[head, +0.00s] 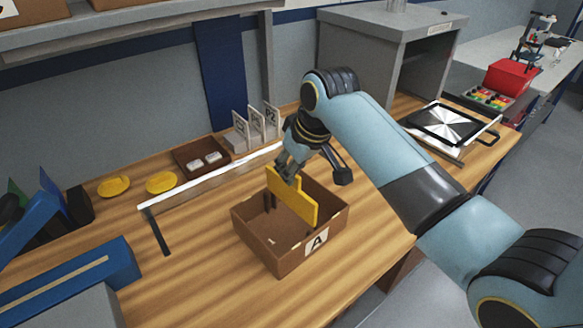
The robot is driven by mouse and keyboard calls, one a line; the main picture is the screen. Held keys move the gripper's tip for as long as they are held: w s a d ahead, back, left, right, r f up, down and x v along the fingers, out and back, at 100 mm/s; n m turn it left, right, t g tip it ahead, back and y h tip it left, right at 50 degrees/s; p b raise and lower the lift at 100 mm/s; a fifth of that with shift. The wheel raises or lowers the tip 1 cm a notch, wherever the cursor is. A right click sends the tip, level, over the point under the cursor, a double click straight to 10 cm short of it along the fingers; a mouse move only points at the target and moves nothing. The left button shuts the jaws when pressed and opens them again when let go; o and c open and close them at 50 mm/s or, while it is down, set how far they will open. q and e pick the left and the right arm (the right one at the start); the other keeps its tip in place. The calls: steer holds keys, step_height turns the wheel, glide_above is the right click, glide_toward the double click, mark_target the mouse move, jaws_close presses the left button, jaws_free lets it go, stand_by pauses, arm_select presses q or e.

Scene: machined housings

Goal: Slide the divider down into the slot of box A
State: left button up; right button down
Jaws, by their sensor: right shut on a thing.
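Box A (318,243) is an open brown box with a white label "A" on its front side, near the front edge of the wooden table. The yellow divider (296,203) is a flat panel standing on edge and tilted in the picture. Its lower part is at or inside the opening of box A. Whether it sits in the slot, I cannot tell. My right gripper (287,177) is shut on the top of the divider, above the box. The slot is hidden or too small to make out. My left gripper is not in view.
A white rail (205,182) runs behind the box. Two yellow pieces (161,182), a small brown tray (186,153) with white pieces and several upright white cards (256,122) are farther back. Blue equipment (75,285) stands at left. The table front between is clear.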

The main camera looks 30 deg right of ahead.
mark_target(288, 204)
steer(key=shift+p, duration=0.5)
stand_by(0.8)
steer(key=shift+f+b, duration=1.95)
steer(key=shift+f, duration=2.15)
steer(key=c, duration=1.3)
jaws_free()
steer(key=v, duration=1.2)
